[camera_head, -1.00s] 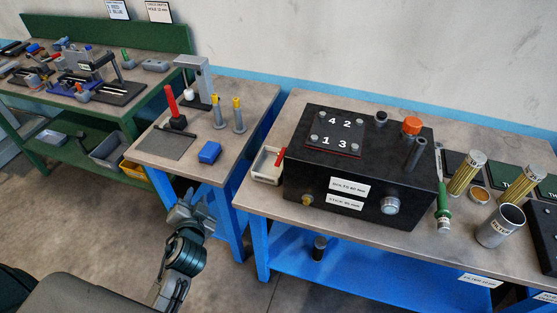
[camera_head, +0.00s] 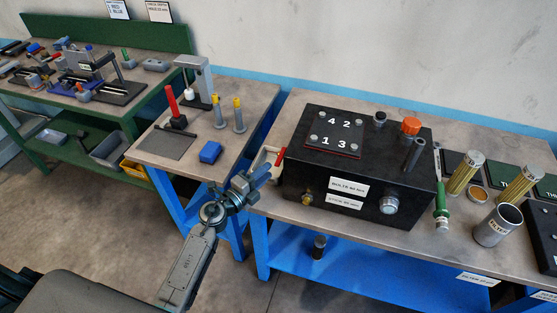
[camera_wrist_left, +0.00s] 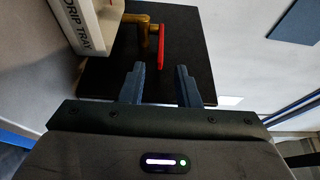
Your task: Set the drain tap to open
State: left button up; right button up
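The drain tap has a red lever (camera_head: 281,157) on the left side of the black tank (camera_head: 290,185). In the left wrist view its red lever (camera_wrist_left: 161,46) runs upright in the picture beside the brass tap body (camera_wrist_left: 141,30). My left gripper (camera_head: 264,174) is at the tank's left end, just in front of the lever. In the left wrist view the gripper (camera_wrist_left: 160,80) is open, with two blue-grey fingers spread and nothing between them. The lever lies beyond the fingertips, apart from them. My right gripper is not in view.
A side table (camera_head: 225,165) with a blue block (camera_head: 210,152) stands left. Filters and a filter cup (camera_head: 492,229) stand right of the tank.

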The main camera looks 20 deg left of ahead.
aim_at(279, 161)
pick_arm(q)
jog(key=x, duration=0.6)
jog(key=shift+w+d, duration=0.15)
jog(key=shift+w, duration=0.2)
grip_shut()
